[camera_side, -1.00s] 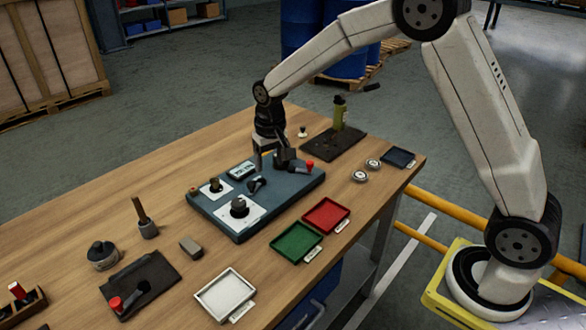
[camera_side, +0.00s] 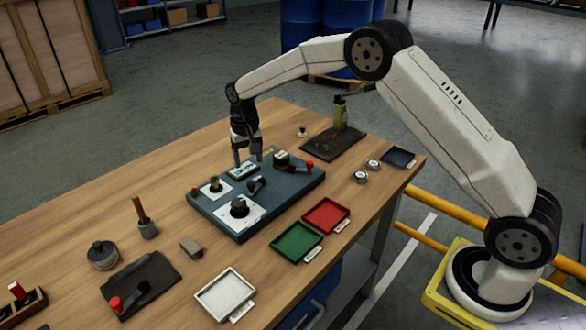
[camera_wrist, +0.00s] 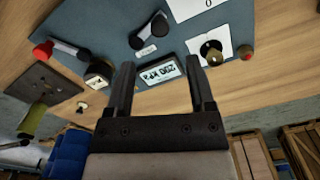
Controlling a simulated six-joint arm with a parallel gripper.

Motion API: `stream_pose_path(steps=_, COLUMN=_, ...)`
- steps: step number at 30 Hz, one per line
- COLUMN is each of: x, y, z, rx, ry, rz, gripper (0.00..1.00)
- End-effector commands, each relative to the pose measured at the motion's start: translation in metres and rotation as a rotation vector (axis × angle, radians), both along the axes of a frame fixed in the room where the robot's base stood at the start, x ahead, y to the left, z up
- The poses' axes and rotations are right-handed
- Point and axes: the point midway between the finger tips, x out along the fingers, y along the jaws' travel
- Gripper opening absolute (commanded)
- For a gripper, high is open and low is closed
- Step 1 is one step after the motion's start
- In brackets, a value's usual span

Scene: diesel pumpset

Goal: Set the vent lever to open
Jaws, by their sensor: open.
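The blue-grey control panel (camera_side: 287,195) lies on the bench. At its right end is a lever with a red knob (camera_side: 310,164), beside a black block (camera_side: 282,159); the red-knobbed lever is at upper left in the wrist view (camera_wrist: 68,48). A black lever (camera_side: 256,184) sits mid-panel, also in the wrist view (camera_wrist: 150,31). The labels are too small to tell which is the vent lever. My gripper (camera_side: 247,162) is open and empty at the panel's back edge, around the small display (camera_wrist: 161,72) as seen from the wrist; I cannot tell its height.
The panel also carries a knob on a white plate (camera_side: 239,206), a toggle on a white plate (camera_side: 214,187) and a red button (camera_side: 193,189). Green (camera_side: 296,242) and red (camera_side: 326,215) trays lie in front. A green-handled item (camera_side: 340,114) stands behind right.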

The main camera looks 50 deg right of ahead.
Motion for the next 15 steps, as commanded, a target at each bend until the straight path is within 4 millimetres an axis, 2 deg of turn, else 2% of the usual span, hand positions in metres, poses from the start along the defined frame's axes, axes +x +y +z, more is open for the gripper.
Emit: stream_pose_path(steps=15, x=0.000, y=0.000, z=-0.057, rx=-0.001, ry=0.001, rz=0.000, gripper=0.70)
